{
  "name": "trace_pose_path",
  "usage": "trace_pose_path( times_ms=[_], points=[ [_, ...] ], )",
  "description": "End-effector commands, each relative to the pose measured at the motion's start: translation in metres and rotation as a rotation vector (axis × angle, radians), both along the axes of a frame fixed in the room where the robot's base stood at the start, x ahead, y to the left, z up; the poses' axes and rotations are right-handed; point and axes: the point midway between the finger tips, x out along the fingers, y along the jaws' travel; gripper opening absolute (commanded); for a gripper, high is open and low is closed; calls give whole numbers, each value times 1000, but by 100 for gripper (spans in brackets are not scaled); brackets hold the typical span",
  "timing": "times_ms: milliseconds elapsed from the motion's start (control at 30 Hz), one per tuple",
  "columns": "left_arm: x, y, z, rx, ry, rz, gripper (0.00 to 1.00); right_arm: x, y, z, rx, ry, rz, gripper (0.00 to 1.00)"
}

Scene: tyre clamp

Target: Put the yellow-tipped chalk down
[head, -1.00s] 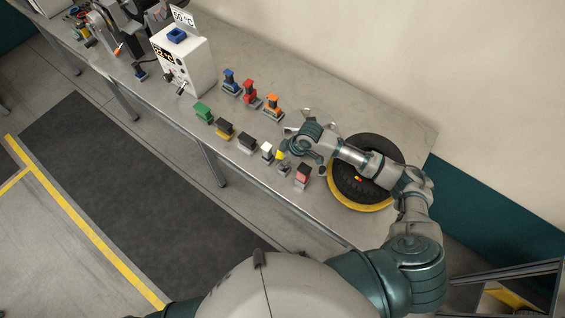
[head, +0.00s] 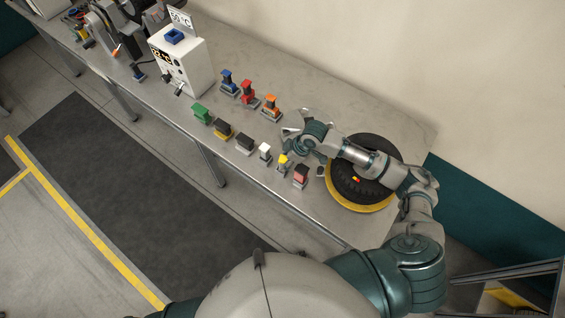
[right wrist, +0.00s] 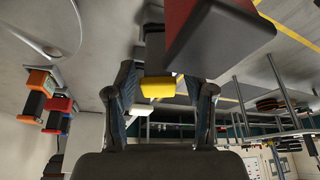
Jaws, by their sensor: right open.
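The yellow-tipped chalk (head: 283,159) stands upright on the bench, in the near row between a white-tipped piece and a red-tipped one. In the right wrist view its yellow tip (right wrist: 158,87) shows between the fingers, a little beyond them. My right gripper (head: 289,139) is open and empty, just on the wall side of the chalk and apart from it. In the right wrist view both fingers of my right gripper (right wrist: 165,98) are spread. My left gripper is not in view.
Blue (head: 228,82), red (head: 248,92) and orange (head: 271,105) pieces form the far row. Green (head: 202,113), black (head: 222,128), white (head: 264,152) and red (head: 300,174) ones stand in the near row. A tyre (head: 350,193) lies right; a white box (head: 184,67) stands left.

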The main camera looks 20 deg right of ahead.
Motion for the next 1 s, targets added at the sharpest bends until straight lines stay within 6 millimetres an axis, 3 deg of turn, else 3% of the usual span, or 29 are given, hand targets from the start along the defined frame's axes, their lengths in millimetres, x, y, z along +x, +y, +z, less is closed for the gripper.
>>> trace_pose_path(
  times_ms=[200, 400, 1000],
  points=[
    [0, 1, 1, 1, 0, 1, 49, -9, -18, 48, 0, -5, 0, 53],
    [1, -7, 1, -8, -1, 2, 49, -14, -26, 74, 1, -3, -1, 53],
    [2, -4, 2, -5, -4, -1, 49, -16, -29, 81, 1, -3, -1, 53]
  ],
)
